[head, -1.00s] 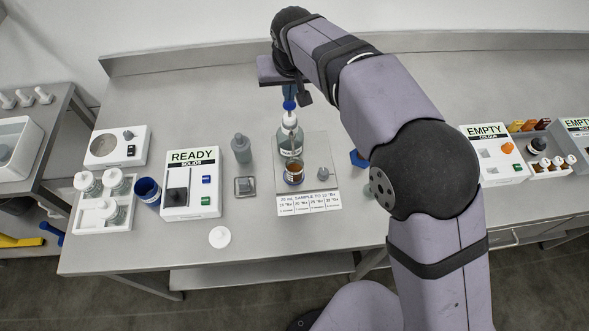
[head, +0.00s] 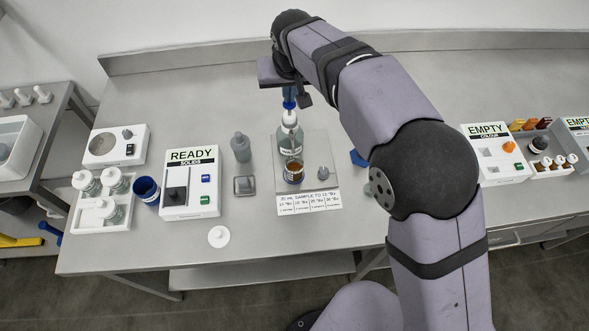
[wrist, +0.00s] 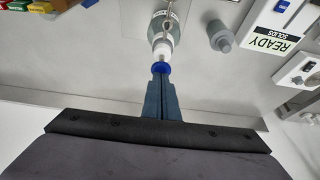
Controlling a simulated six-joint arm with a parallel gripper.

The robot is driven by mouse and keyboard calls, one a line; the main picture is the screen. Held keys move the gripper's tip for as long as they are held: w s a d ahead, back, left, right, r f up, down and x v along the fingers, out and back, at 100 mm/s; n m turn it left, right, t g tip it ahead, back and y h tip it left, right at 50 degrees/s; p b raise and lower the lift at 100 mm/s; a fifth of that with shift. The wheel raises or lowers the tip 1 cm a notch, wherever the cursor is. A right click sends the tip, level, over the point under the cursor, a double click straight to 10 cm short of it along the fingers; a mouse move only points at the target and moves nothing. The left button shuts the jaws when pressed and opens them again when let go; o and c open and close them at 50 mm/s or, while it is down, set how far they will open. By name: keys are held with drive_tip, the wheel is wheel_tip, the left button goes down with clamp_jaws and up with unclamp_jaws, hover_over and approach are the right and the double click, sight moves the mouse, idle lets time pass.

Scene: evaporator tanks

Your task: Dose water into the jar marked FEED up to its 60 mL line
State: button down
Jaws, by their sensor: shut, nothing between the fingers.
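A dispenser bottle (head: 289,140) with a white collar and a blue top (head: 289,104) stands upright on the grey plate; its label is too small to read surely. The bottle also shows in the wrist view (wrist: 166,28). A small jar (head: 294,173) with amber-brown liquid stands just in front of the bottle, under its spout. I cannot read its label or graduation lines. My gripper (wrist: 161,75) is shut and empty, pointing down, with its fingertips at the blue top (wrist: 161,67). Whether they touch or press it is hard to tell.
A READY solids unit (head: 190,185) and a grey bottle (head: 241,147) stand left of the plate (head: 318,150). A white tray of capped jars (head: 78,218) is further left. A printed sample card (head: 310,203) lies in front. An EMPTY colour unit (head: 497,150) stands right, beyond my arm.

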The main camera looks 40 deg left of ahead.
drive_tip(key=shift+f+b, duration=0.85)
drive_tip(key=shift+f, duration=0.65)
drive_tip(key=shift+r, duration=0.1)
drive_tip(key=shift+r+p, duration=1.85)
drive_tip(key=shift+r, duration=0.15)
drive_tip(key=shift+f, duration=0.25)
drive_tip(key=shift+f+b, duration=1.45)
drive_tip(key=shift+f, duration=0.45)
drive_tip(key=shift+r, duration=0.15)
